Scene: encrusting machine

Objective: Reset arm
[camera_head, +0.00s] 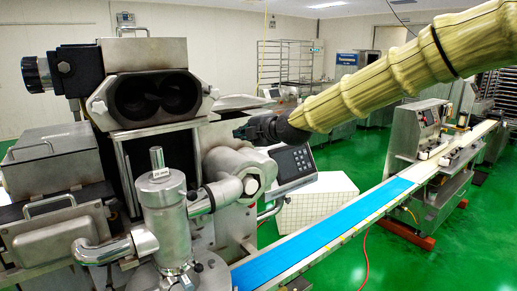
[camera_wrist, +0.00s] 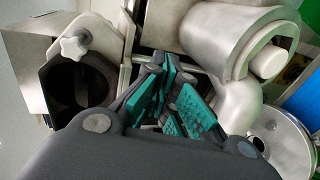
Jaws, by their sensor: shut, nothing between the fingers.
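My arm, in a yellowish ribbed sleeve, reaches in from the upper right in the head view. My gripper (camera_head: 243,131) is at its end, in front of the steel encrusting machine (camera_head: 187,137), near the machine's right side. In the wrist view my gripper (camera_wrist: 172,100) shows dark fingers with teal pads, drawn together and empty. The machine's dark round opening (camera_wrist: 88,84) is to the left of the fingers, and a steel cylinder (camera_wrist: 235,38) is to the upper right. I cannot tell the exact gap between the fingers and the machine.
A control panel (camera_head: 293,163) stands just below and right of my gripper. A blue conveyor belt (camera_head: 330,232) runs from the front toward the right back, to another machine (camera_head: 418,130). A white box (camera_head: 318,198) stands behind the belt. Green floor (camera_head: 350,160) is open beyond.

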